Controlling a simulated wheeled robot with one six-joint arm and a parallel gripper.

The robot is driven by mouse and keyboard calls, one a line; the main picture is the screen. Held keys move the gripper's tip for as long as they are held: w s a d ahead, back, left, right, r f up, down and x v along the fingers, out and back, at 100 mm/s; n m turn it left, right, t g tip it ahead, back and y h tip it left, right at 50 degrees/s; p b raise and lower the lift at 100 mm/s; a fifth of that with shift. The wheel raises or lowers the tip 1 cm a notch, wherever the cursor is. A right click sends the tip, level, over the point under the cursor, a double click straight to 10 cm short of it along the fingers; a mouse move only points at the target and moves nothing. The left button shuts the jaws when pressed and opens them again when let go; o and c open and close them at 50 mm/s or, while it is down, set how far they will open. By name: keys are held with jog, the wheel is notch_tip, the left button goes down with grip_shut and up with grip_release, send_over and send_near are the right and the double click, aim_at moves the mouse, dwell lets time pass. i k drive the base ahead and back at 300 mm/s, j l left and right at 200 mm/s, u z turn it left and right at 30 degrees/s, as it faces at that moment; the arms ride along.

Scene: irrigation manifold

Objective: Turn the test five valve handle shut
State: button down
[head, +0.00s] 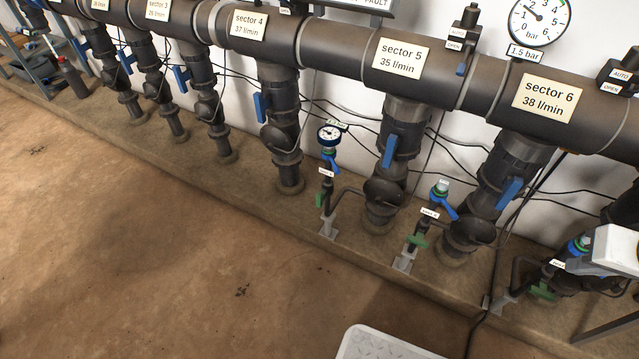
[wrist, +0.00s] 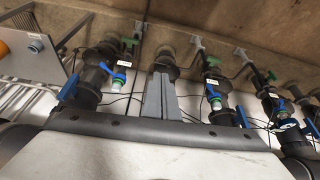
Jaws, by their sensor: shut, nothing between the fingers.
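Small test taps with blue handles and green fittings stand in front of the sector pipes. Their labels are too small to read, so I cannot tell for sure which is test five. One tap with a round gauge has its blue handle (head: 331,163) left of the sector 5 pipe (head: 401,125). Another blue handle (head: 446,208) slants down to the right, between the sector 5 and sector 6 pipes. In the wrist view, upside down, blue tap handles show left (wrist: 117,76) and right (wrist: 213,93) of my gripper (wrist: 161,72). It is shut and empty, apart from both.
Larger blue handles sit on the sector pipes (head: 390,151) (head: 509,193). Black cables hang along the white wall. A white block (head: 615,249) is by the rightmost tap. The brown floor (head: 150,250) before the curb is clear.

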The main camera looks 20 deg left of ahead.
aim_at(321, 197)
jog(key=k+u, duration=0.1)
jog(key=u, duration=0.7)
jog(key=k+j+u, duration=0.1)
jog(key=u, duration=0.3)
jog(key=k+u, duration=0.1)
jog(key=u, duration=0.3)
